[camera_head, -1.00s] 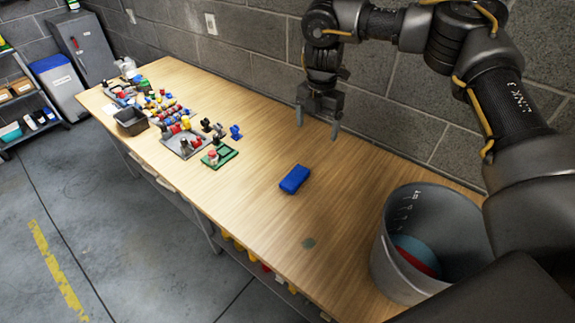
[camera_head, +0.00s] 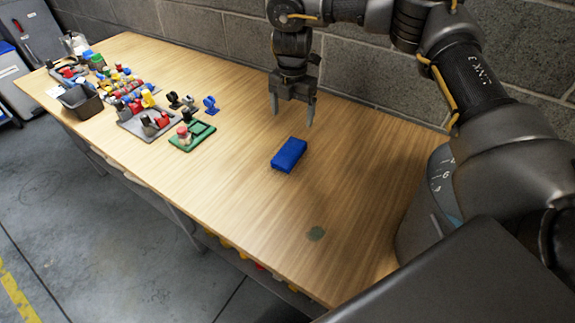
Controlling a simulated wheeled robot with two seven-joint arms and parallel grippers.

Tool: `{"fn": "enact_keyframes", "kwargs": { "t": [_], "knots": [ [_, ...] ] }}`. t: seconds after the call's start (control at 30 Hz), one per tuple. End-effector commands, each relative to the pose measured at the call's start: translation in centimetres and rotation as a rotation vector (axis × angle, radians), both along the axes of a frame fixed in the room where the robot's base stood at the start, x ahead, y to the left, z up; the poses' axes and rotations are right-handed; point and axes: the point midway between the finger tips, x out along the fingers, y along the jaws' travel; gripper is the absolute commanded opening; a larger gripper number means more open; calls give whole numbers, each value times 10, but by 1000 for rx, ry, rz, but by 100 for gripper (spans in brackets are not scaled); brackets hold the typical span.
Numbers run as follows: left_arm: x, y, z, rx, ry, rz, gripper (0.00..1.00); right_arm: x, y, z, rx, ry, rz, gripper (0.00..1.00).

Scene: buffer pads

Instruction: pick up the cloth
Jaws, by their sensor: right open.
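The cloth (camera_head: 289,155) is a folded blue block lying flat on the wooden table, near the middle of the head view. My right gripper (camera_head: 293,116) hangs above the table just behind the cloth, fingers pointing down. It is open and empty, and apart from the cloth. My left gripper does not show.
A green tray (camera_head: 203,137) and a grey tray (camera_head: 140,123) with small coloured parts sit to the left, with a dark bin (camera_head: 80,101) beyond. Table around the cloth is clear.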

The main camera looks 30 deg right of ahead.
Motion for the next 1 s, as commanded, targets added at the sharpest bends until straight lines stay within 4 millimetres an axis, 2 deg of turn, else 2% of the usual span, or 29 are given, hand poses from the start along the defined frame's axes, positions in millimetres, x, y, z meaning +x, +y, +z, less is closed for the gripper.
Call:
{"fn": "enact_keyframes", "kwargs": {
  "t": [0.03, 0.2, 0.4, 0.73, 1.0],
  "knots": [
    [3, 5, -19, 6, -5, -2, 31, 0, 0, -20, 1, -1, 0, 85],
    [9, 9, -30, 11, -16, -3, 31, 0, 0, -32, 1, -1, -1, 85],
    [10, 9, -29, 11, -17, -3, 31, 0, 0, -34, 0, 0, 0, 85],
    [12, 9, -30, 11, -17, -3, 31, 0, 1, -78, -1, 2, 1, 85],
    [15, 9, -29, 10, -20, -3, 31, 0, 1, -89, -1, 1, 2, 85]
  ]
}}
